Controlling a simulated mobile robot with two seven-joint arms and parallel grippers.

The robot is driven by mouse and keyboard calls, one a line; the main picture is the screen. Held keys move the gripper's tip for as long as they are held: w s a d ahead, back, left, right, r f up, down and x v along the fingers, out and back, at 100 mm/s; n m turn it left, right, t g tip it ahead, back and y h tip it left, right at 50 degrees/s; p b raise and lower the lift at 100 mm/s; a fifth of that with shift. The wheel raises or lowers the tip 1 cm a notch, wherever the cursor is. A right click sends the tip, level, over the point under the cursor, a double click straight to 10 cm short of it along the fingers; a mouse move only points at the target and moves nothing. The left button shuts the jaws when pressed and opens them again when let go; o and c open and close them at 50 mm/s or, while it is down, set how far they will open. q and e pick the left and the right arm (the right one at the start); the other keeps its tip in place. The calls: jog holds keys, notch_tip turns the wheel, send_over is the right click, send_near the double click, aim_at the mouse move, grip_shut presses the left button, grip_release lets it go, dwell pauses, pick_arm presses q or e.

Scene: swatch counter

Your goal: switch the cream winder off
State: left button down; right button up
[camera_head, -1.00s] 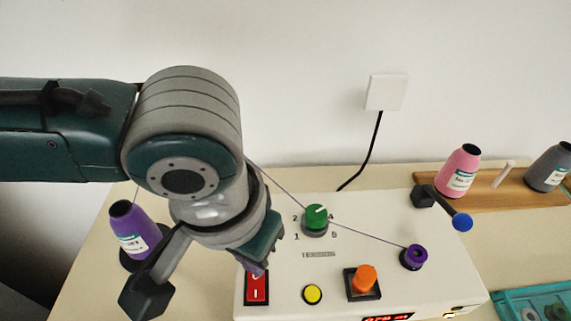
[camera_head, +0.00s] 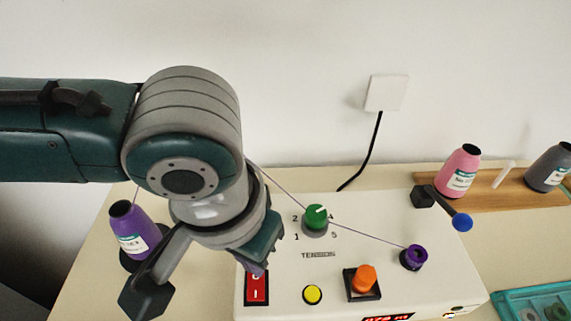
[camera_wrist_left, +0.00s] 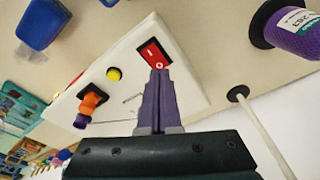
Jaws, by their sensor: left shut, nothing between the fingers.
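The cream winder (camera_head: 282,285) is a cream box on the counter, with a green dial (camera_head: 315,217), a yellow button (camera_head: 312,294), an orange knob (camera_head: 364,279) and a purple bobbin (camera_head: 414,257) on top. Its red rocker switch (camera_head: 256,289), marked O and I, is at the left. It also shows in the left wrist view (camera_wrist_left: 152,52). My left gripper (camera_wrist_left: 160,72) is shut and empty, its fingertips at the O end of the rocker. I cannot tell whether they touch it. In the head view my wrist hides most of the fingers. My right gripper is out of view.
A purple thread cone (camera_head: 128,228) stands left of the winder, beside my wrist. A blue-ended lever (camera_head: 461,221) sticks out behind the winder's right side. Pink (camera_head: 459,172) and grey (camera_head: 549,167) cones stand on a wooden board. A teal tray (camera_head: 507,302) lies at lower right.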

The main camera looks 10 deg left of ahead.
pick_arm(q)
jog(key=shift+f+b, duration=0.55)
jog(key=shift+f, duration=0.3)
dwell(0.6)
notch_tip(320, 180, up, 7)
jog(key=p, duration=0.8)
jog(key=shift+s, duration=0.1)
dwell(0.5)
jog(key=s+d+r+m+h, duration=0.1)
jog(key=s+d+r+h, duration=0.3)
jog(key=s+d+r, duration=0.25)
jog(key=s+a+r+n+t+y, duration=0.1)
jog(key=s+a+y, duration=0.15)
jog(key=a, duration=0.55)
jog(key=s+a+r+n+t+y, duration=0.1)
jog(key=s+a+y, duration=0.15)
jog(key=a, duration=0.55)
notch_tip(320, 180, up, 30)
jog(key=p, duration=3)
jog(key=shift+s+f+h+p, duration=0.2)
jog(key=shift+h+p, duration=0.1)
jog(key=shift+h, duration=0.1)
